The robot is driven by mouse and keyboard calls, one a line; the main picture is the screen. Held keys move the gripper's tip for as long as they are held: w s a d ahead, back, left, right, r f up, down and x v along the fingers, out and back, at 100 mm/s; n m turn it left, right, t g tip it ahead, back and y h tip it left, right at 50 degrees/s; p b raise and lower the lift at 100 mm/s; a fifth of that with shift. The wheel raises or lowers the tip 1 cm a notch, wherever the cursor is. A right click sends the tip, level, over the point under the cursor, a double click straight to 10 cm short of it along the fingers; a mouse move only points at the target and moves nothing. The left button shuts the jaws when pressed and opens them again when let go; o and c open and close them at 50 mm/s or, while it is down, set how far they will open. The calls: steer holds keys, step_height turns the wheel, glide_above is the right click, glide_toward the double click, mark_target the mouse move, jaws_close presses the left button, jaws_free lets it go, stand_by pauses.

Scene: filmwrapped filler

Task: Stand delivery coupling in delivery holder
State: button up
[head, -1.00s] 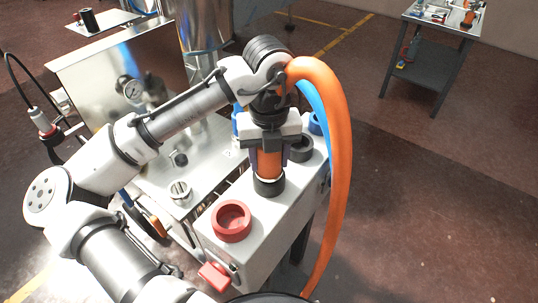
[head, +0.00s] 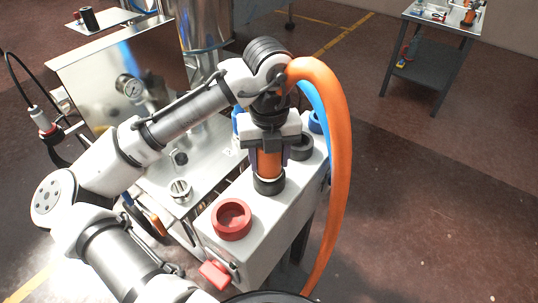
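The delivery coupling (head: 269,165) is an upright orange cylinder between the fingers of my gripper (head: 269,158). The gripper points down, and its purple-grey fingers are closed against the coupling's two sides. A black ring (head: 269,187) surrounds the coupling's lower end at the pale bench top; I cannot tell whether it is a holder or part of the coupling. A red round cup (head: 231,219) stands empty at the bench's near end. Another black cup (head: 301,147) and a blue one (head: 316,122) stand behind. Which is the delivery holder is not marked.
A thick orange hose (head: 340,150) arches from near my wrist down the bench's right side, with a blue hose inside its curve. A steel machine with a gauge (head: 129,88) stands left. A red block (head: 215,274) sticks out at the bench's near end.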

steer(key=o, duration=0.5)
